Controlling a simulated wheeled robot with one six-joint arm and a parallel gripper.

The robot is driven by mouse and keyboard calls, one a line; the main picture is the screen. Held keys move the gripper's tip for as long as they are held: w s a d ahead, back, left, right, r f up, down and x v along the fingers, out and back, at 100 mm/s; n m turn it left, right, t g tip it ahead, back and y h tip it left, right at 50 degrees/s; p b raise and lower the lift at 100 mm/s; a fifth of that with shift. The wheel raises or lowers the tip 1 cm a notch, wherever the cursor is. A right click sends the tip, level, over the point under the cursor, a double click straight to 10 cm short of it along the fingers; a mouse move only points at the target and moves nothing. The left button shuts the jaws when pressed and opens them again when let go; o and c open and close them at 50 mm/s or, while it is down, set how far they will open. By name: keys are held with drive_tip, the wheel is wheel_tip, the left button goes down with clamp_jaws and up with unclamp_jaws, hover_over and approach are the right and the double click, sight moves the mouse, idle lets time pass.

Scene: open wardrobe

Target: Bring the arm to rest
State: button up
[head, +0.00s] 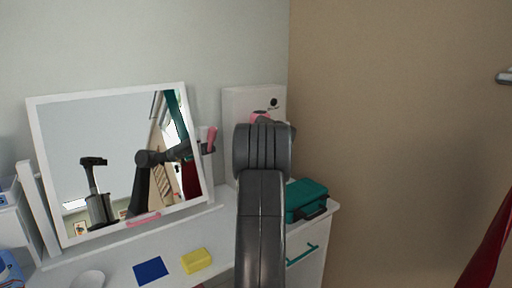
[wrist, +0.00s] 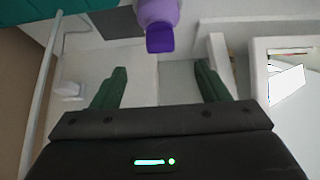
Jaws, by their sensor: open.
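My arm (head: 262,210) rises through the middle of the head view and bends away from me, hiding my gripper there. In the wrist view my gripper (wrist: 160,85) is open, with its two dark green fingers wide apart and nothing between them. A purple bottle-like thing (wrist: 158,14) shows at the top of the wrist view, beyond the fingertips and apart from them. My arm is also reflected in the white-framed mirror (head: 115,130).
A white dressing table (head: 215,232) bears the mirror, a teal case (head: 305,200), a yellow block (head: 196,260), a blue flat piece (head: 150,271) and a white round dish (head: 88,280). A tan wall (head: 390,130) stands right. Something red (head: 490,245) hangs at the far right.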

drive_tip(key=x, duration=1.1)
drive_tip(key=shift+w+f, duration=0.1)
drive_tip(key=shift+w, duration=0.05)
wheel_tip(320, 180, up, 7)
drive_tip(key=p, duration=0.3)
drive_tip(key=shift+w+a+p, duration=0.1)
drive_tip(key=shift+p, duration=0.2)
